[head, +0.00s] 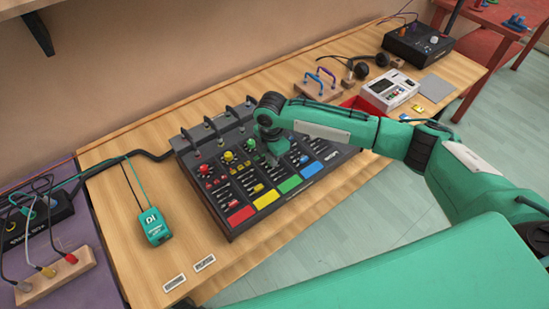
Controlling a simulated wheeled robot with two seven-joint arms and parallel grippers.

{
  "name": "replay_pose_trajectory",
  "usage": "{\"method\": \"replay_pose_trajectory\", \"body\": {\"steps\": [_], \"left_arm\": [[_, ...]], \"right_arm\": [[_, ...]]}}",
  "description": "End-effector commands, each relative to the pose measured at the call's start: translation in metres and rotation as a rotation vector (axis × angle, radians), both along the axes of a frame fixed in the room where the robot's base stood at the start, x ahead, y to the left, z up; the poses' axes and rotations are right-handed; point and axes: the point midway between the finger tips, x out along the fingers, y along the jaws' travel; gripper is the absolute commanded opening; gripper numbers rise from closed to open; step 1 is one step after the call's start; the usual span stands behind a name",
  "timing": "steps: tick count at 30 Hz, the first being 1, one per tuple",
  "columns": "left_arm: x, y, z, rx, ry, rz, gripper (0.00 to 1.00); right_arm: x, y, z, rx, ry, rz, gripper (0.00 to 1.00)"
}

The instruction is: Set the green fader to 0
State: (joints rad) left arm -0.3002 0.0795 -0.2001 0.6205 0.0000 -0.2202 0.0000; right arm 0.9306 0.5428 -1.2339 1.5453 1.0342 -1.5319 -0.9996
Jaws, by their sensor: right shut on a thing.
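The mixer (237,225) lies on the wooden bench, with red, yellow, green and blue pads along its front edge. The green pad (290,184) marks the green channel, with a green knob (250,143) higher up in that strip. My right gripper (274,161) points down onto this channel from above. It is shut, apparently on the green fader, whose cap is hidden by the fingers, so its exact position cannot be read. My left gripper is not in view.
A teal DI box (153,227) and two white labels (204,262) lie left of the mixer. Behind my right arm are a red tray (361,104), a white device (389,91) and a black box (418,43). Bare wood (120,205) surrounds the DI box.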

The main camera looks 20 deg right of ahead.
Motion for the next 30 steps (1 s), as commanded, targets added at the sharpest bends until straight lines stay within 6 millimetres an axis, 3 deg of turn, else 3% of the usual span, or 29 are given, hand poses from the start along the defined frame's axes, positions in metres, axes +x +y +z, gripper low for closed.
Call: {"method": "replay_pose_trajectory", "body": {"steps": [6, 7, 10, 22, 26, 30], "left_arm": [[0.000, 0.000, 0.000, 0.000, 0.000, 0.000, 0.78], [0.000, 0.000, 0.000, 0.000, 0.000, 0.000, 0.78], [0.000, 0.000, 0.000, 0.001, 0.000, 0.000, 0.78], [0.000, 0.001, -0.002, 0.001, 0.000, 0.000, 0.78], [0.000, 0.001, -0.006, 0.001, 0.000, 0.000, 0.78], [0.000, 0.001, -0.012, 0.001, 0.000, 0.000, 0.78]], "right_arm": [[0.001, 0.000, 0.001, 0.000, -0.001, -0.001, 0.00], [0.001, 0.000, 0.001, 0.000, -0.001, -0.001, 0.14], [0.001, 0.000, 0.000, 0.000, -0.001, -0.001, 0.33], [0.001, 0.000, 0.008, 0.001, -0.002, 0.000, 0.34], [0.001, 0.000, 0.028, 0.001, -0.004, 0.002, 0.34], [0.001, 0.000, 0.060, 0.002, -0.005, 0.001, 0.34]]}}
